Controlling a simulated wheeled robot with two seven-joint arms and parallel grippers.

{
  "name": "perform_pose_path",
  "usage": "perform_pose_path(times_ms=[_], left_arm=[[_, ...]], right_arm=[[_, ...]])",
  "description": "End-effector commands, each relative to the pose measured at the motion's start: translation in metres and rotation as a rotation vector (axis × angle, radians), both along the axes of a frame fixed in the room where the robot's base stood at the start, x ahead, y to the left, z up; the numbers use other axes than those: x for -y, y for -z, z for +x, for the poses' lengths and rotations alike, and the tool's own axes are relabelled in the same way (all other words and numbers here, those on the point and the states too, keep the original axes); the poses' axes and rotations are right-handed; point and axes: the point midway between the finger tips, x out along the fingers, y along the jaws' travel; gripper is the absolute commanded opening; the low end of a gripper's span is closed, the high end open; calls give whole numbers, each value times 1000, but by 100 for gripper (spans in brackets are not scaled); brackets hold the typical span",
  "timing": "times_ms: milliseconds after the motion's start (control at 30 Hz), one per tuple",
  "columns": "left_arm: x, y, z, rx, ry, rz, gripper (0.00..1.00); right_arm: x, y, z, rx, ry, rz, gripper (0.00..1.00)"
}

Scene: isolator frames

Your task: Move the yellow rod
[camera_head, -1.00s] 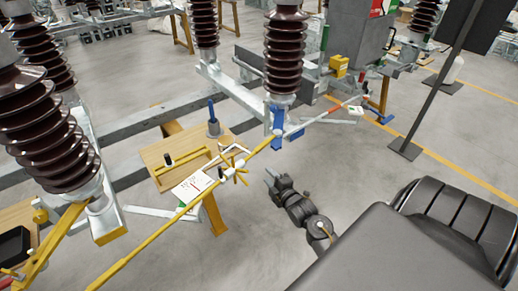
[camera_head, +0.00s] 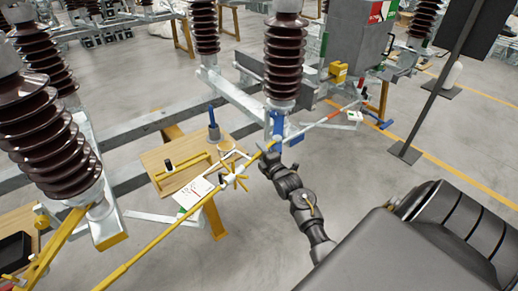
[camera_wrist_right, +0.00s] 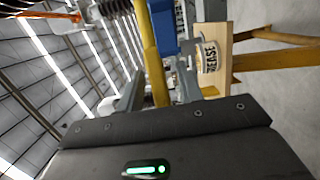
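The yellow rod (camera_head: 165,232) runs diagonally from the lower left up to the blue bracket (camera_head: 277,124) under a brown insulator in the head view. A yellow spoked piece (camera_head: 236,178) is on it. My right gripper (camera_head: 268,155) is at the rod's upper right part, just below the bracket. In the right wrist view the yellow rod (camera_wrist_right: 150,50) runs down between two grey fingers, which look apart. Whether they touch the rod is unclear. My left gripper is not in view.
A wooden table (camera_head: 160,157) with a blue-handled tool (camera_head: 213,125) and a paper sheet (camera_head: 194,192) stands left of my right arm. A red and white rod (camera_head: 330,117) extends right of the bracket. A dark post (camera_head: 440,85) stands at right.

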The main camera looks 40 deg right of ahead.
Motion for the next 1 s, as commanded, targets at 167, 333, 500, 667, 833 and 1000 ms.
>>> perform_pose_path(times_ms=[167,333,500,667,833,1000], left_arm=[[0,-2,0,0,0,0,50],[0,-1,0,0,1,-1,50],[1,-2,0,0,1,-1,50],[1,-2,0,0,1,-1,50],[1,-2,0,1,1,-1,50],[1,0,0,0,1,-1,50]], right_arm=[[2,0,11,0,0,0,36],[2,0,12,0,0,-1,36],[2,0,12,0,0,0,28],[2,0,12,0,0,0,8],[2,0,12,0,0,0,0],[-1,1,14,0,0,1,0]])
